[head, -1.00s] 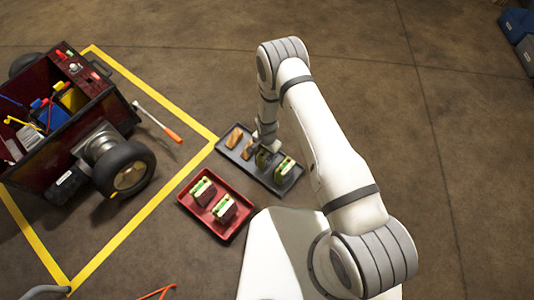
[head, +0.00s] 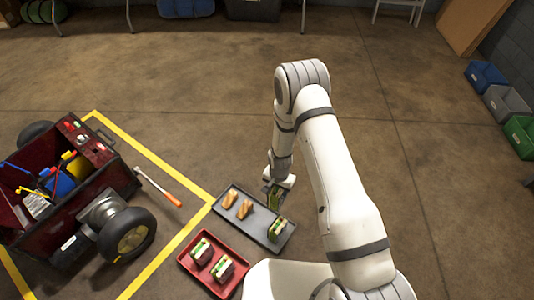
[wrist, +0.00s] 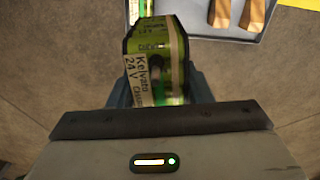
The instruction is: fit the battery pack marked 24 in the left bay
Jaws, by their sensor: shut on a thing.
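My gripper (head: 277,190) is shut on a green battery pack (wrist: 155,50) with a cream label reading "24 V". In the head view the held pack (head: 274,200) hangs above the grey tray, near its right side. Its lower end is hard to make out there. The dark red wheeled cart (head: 70,185) stands at the left, with yellow and blue parts and cables in its open body. I cannot make out a left bay in it.
The grey tray (head: 238,229) holds two orange-brown blocks (head: 237,205) and a green-and-white pack (head: 277,229). A red tray (head: 215,283) holds two similar packs (head: 212,259). A long orange-handled tool (head: 158,187) lies beside the cart. Floor behind the trays is clear.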

